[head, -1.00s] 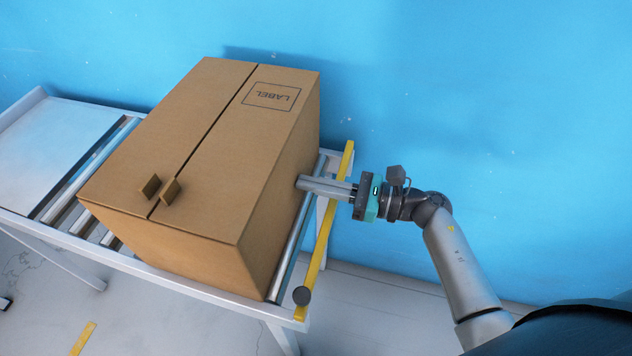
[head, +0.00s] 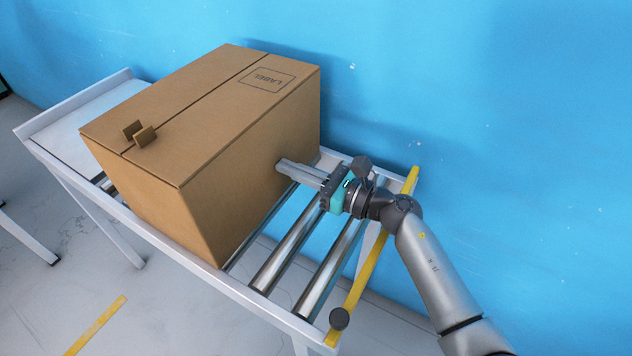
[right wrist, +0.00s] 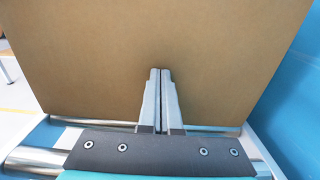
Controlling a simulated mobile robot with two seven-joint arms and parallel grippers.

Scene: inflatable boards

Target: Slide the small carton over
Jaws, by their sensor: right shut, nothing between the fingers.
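The carton (head: 245,150) is a brown cardboard box with a printed label and two small tabs on top. It sits upright on the roller table (head: 255,300), over its left part in the head view. My right gripper (head: 281,165) is shut and empty, its fingertips at the carton's right side face, seemingly touching it. In the right wrist view the carton (right wrist: 90,60) fills most of the picture, and the shut fingers (right wrist: 160,72) point straight at its face. My left gripper is not in view.
Bare rollers (head: 290,255) show right of the carton. A yellow bar (head: 372,262) with a dark knob (head: 340,318) crosses the table's right end. A flat pale plate (head: 75,125) lies left of the carton. A blue wall (head: 480,100) stands behind.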

